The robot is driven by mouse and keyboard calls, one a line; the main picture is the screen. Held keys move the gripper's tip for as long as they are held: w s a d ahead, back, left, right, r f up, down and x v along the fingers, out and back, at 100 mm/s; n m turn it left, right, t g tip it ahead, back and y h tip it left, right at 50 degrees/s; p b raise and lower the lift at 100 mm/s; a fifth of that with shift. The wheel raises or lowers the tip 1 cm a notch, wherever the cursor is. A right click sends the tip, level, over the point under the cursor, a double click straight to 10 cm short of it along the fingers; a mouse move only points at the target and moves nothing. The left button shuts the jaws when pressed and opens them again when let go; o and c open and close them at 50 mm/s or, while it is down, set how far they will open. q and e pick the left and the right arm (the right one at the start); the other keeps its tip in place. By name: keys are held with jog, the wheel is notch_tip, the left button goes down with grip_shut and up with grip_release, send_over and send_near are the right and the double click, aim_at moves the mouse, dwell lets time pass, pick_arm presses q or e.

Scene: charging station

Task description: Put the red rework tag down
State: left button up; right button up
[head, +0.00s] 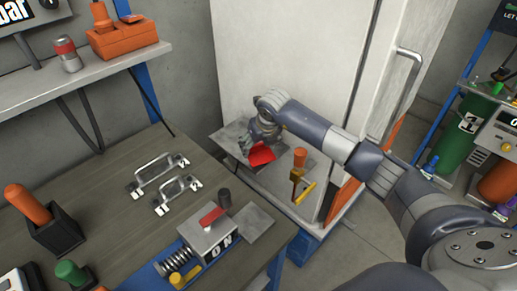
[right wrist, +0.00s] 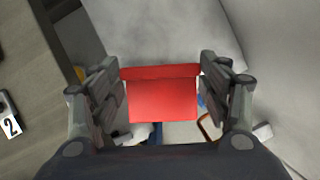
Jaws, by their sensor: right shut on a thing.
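The red rework tag (head: 261,155) is a flat red piece held by my right gripper (head: 259,135), in front of the tall white cabinet. In the right wrist view, the tag (right wrist: 162,98) spans the gap between the two fingers of the gripper (right wrist: 161,88), which is shut on it. In the head view the tag hangs over or close to a grey metal shelf (head: 231,141) beside the workbench. I cannot tell whether it touches the shelf. My left gripper is not in view.
An orange-handled tool (head: 299,160) stands on the shelf right of the tag, near a yellow bar (head: 305,193). The white cabinet (head: 285,50) rises behind. The workbench (head: 105,165) at left holds metal handles (head: 160,170) and a switch box (head: 208,234).

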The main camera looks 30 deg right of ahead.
aim_at(265, 162)
notch_tip(265, 162, down, 2)
jog(key=shift+f, duration=0.35)
jog(key=o, duration=0.9)
jog(key=shift+c, duration=0.2)
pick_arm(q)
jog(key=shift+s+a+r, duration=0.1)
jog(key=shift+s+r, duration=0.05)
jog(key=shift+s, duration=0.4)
pick_arm(e)
jog(key=shift+s, duration=0.1)
jog(key=shift+r, duration=0.1)
jog(key=shift+r, duration=0.15)
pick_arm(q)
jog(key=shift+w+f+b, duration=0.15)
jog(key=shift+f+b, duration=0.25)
pick_arm(e)
jog(key=v, duration=1.2)
